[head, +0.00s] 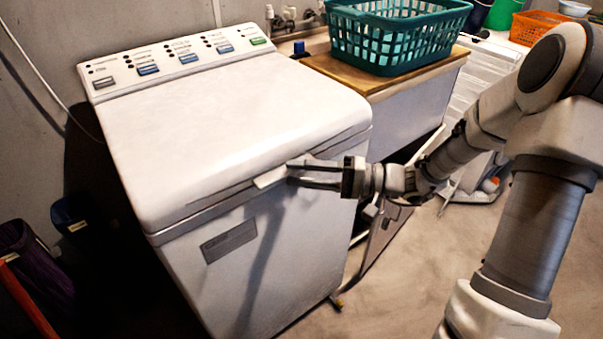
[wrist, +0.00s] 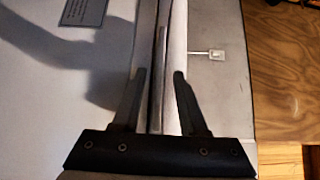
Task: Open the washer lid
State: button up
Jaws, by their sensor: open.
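The white top-loading washer (head: 240,240) stands at the left in the head view. Its lid (head: 230,120) lies down flat on top. My gripper (head: 285,175) is at the lid's front edge, toward the right side. Its fingers are apart. In the wrist view the open fingers (wrist: 158,98) sit either side of a narrow pale edge strip (wrist: 175,70) with a dark seam beside it. The washer's front panel (wrist: 60,100) fills the left of that view. I cannot tell whether the fingertips touch the lid.
A wooden-topped cabinet (head: 385,78) holding a teal laundry basket (head: 362,42) stands right of the washer. An orange basket (head: 533,28) is at the back right. A dark bin (head: 25,250) is at the lower left. The floor (head: 400,290) in front is mostly clear.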

grip_shut()
dwell(1.4)
